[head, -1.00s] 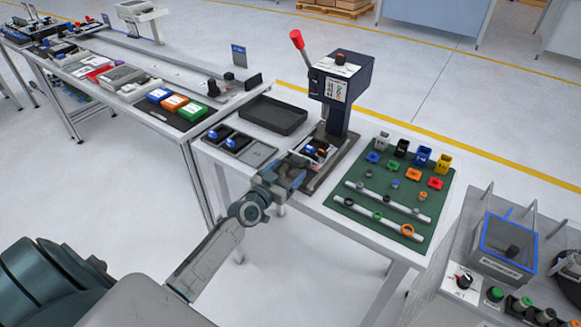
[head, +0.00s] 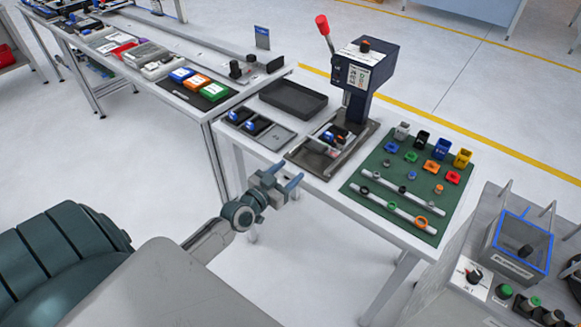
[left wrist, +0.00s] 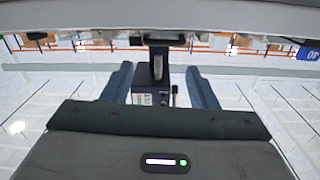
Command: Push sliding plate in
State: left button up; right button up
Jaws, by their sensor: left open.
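The press (head: 365,68), dark blue with a red-knobbed lever (head: 322,26), stands at the back edge of the table. Its grey base (head: 303,158) reaches toward the front edge. The sliding plate (head: 328,151) lies on this base below and in front of the press head, with small blue, white and orange parts on it. My left gripper (head: 284,177) is open and empty, just in front of the table's front edge and apart from the plate. In the left wrist view the press (left wrist: 155,86) shows between the two blue fingers (left wrist: 160,88). My right gripper is not in view.
A black tray (head: 293,98) and a grey parts tray (head: 271,139) lie left of the press. A green mat (head: 392,177) with rods, rings and colored blocks lies right of it. A clear-lidded box (head: 517,245) stands at right. The floor before the table is clear.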

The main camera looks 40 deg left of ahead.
aim_at(301, 162)
pick_arm(q)
jog(key=s+r+m+g+p, duration=0.1)
jog(key=m, duration=0.2)
jog(key=m+g+p, duration=0.1)
jog(key=m, duration=0.2)
jog(key=s+r+m+p, duration=0.1)
jog(key=m, duration=0.3)
jog(key=shift+s+d+r+g+h, duration=0.3)
jog(key=shift+d+r+g+h, duration=0.05)
jog(key=shift+g+h, duration=0.05)
grip_shut()
jog(key=w+m+p, duration=0.1)
jog(key=w+m, duration=0.1)
jog(key=w+a+f+m+g+y+p, duration=0.1)
jog(key=w+m+p, duration=0.1)
jog(key=w+f+m+p, duration=0.1)
jog(key=w+m, duration=0.1)
jog(key=w, duration=0.1)
jog(key=shift+w+a+f+m+y, duration=0.1)
jog(key=shift+a+f+m+y, duration=0.15)
jog(key=shift+m+y, duration=0.05)
jog(key=shift+w+r+p, duration=0.25)
jog(key=shift+w+p, duration=0.6)
jog(key=shift+w, duration=0.4)
jog(key=shift+w+d+p, duration=0.1)
jog(key=shift+w+p, duration=0.2)
jog(key=shift+w, duration=0.45)
